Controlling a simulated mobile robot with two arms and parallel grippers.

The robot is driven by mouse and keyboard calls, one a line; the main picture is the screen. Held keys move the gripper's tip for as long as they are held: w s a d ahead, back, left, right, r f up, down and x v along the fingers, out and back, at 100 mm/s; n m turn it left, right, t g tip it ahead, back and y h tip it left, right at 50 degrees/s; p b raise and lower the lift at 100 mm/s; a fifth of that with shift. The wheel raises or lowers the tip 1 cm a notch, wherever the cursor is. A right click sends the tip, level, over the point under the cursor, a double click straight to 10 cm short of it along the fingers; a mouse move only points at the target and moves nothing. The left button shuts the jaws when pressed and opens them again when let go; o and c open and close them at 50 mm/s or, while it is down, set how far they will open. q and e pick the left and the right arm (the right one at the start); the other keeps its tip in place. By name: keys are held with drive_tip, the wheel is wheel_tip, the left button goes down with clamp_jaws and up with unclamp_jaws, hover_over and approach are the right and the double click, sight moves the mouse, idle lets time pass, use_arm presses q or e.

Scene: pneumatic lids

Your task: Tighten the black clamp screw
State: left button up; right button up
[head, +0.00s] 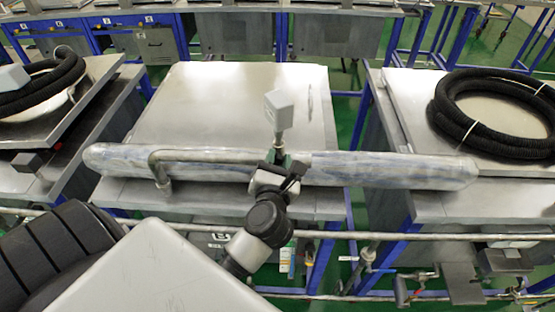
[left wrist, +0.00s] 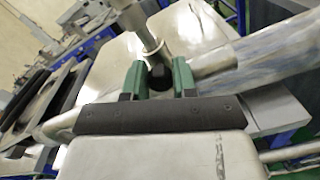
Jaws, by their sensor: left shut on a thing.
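My left gripper (head: 279,157) reaches to the long silvery cylinder (head: 390,171) lying across the middle table in the head view. Its two green fingers (left wrist: 159,84) show in the left wrist view, one on each side of a small black part, which looks like the black clamp screw (left wrist: 161,72). The gripper is shut on it. The screw sits just below a metal stem (left wrist: 146,38). In the head view the screw is hidden by my gripper. My right gripper is in neither view.
A grey box-shaped head (head: 279,102) stands upright on the stem, close above my gripper. A bent pipe (head: 160,172) runs along the cylinder to its left. A black coiled hose (head: 450,118) lies on the right table. The middle table's metal top (head: 225,95) is clear behind the cylinder.

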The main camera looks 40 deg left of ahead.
use_arm(q)
drive_tip(key=m, duration=0.9)
drive_tip(key=shift+d+f+m+g, duration=0.1)
drive_tip(key=shift+m+g, duration=0.2)
drive_tip(key=shift+m, duration=0.1)
drive_tip(key=m, duration=0.4)
drive_tip(key=shift+y, duration=0.3)
drive_tip(key=m, duration=0.4)
drive_tip(key=shift+f, duration=0.1)
drive_tip(key=shift+m, duration=0.3)
drive_tip(key=o, duration=0.9)
